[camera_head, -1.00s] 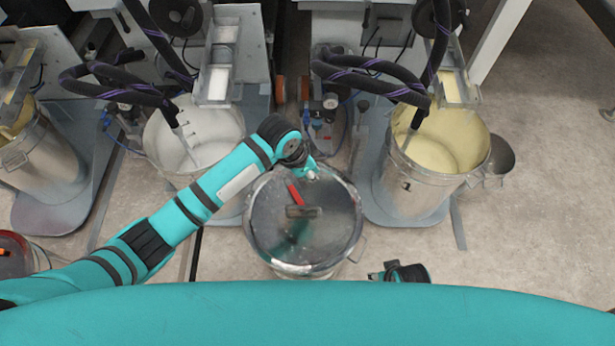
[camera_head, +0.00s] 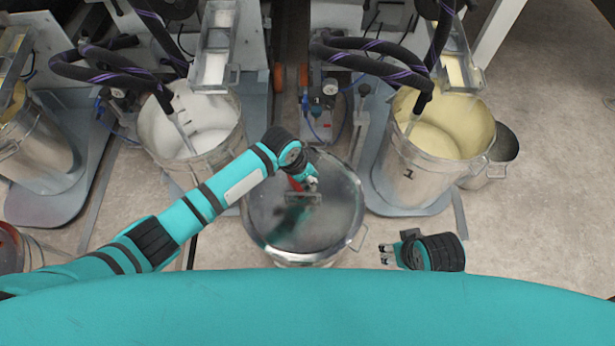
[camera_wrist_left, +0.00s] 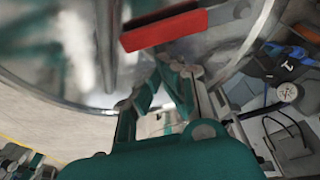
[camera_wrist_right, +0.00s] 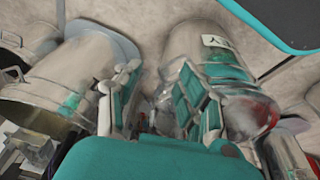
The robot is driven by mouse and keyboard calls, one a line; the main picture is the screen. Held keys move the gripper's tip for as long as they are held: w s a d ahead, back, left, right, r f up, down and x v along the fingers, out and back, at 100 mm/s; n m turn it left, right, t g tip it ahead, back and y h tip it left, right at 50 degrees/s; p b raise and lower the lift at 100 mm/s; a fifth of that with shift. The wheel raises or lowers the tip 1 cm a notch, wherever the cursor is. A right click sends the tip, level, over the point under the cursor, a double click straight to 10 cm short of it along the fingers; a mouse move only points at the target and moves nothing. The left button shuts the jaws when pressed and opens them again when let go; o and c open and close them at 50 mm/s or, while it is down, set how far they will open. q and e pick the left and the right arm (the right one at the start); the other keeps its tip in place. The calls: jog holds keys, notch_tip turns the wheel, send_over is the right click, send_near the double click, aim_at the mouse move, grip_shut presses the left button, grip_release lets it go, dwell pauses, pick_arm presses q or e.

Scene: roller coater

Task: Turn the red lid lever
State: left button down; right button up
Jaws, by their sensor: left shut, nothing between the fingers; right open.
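The red lid lever (camera_wrist_left: 163,30) is on the shiny metal lid (camera_head: 338,220) of the drum in the middle. In the head view my left arm covers most of the lever, and only a bit of red (camera_head: 295,185) shows beside the gripper. My left gripper (camera_head: 312,184) is shut and empty over the lid, close to the lever. In the left wrist view the lever lies just beyond the left fingertips (camera_wrist_left: 160,82); contact cannot be told. My right gripper (camera_head: 386,254) is open and empty, right of the drum and apart from it.
An open drum with white contents (camera_head: 225,150) stands behind left, and one with yellow contents (camera_head: 412,185) behind right. Dark hoses (camera_head: 385,70) hang into them. A small pot (camera_head: 504,150) is beside the yellow drum. The floor at right (camera_head: 560,210) is clear.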

pick_arm(q)
jog(key=shift+s+a, duration=0.2)
jog(key=shift+a, duration=0.1)
pick_arm(e)
jog(key=shift+f, duration=0.1)
pick_arm(q)
jog(key=p, duration=0.2)
jog(key=s+a+p, duration=0.1)
jog(key=p, duration=0.1)
jog(key=shift+s+a, duration=0.2)
jog(key=shift+a, duration=0.05)
pick_arm(e)
notch_tip(320, 180, down, 14)
jog(key=s, duration=0.2)
jog(key=shift+s+r+g, duration=0.15)
jog(key=shift+r+g, duration=0.05)
jog(key=shift+g, duration=0.2)
pick_arm(q)
jog(key=shift+w, duration=0.1)
